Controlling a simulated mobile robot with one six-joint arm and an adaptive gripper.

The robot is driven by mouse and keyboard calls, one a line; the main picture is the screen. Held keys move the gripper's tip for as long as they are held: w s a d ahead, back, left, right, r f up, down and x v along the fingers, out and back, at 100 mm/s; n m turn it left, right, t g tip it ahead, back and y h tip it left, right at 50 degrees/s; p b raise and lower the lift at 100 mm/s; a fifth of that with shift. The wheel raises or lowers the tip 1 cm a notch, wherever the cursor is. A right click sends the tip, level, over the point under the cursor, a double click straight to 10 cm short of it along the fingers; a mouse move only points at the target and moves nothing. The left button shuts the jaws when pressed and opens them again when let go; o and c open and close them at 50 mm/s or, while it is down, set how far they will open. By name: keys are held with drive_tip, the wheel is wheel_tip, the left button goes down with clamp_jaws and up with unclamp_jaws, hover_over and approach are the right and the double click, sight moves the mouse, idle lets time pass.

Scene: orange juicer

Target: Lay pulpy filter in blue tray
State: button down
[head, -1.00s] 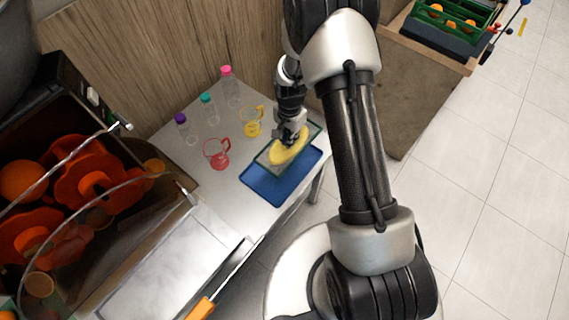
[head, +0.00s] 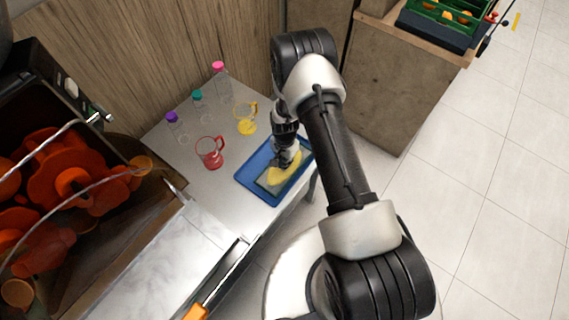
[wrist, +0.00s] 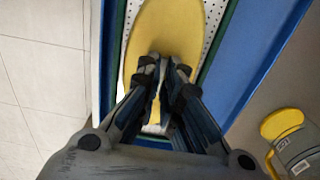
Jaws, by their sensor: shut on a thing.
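The pulpy filter (head: 285,176) is a flat, green-edged piece with yellow pulp on it. In the wrist view, yellow pulp (wrist: 178,25) lies over its white perforated mesh (wrist: 213,18). My gripper (head: 287,162) is shut on the filter from above; its fingers (wrist: 162,70) cover the gripped part. The blue tray (head: 251,173) lies on the table, and its blue surface shows in the wrist view (wrist: 245,50) right of the filter. The filter is over the tray, within its outline or close to it. I cannot tell whether it touches the tray's bottom.
A red jug (head: 209,152), a yellow jug (head: 246,122) and capped bottles (head: 220,85) stand on the grey table, left of and behind the tray. The juicer (head: 70,180) is at the left. The table's edge runs close to the tray's right side.

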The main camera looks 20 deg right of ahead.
drive_tip(key=shift+f, duration=0.35)
drive_tip(key=shift+f, duration=0.2)
drive_tip(key=c, duration=1.8)
unclamp_jaws()
drive_tip(key=shift+r, duration=0.1)
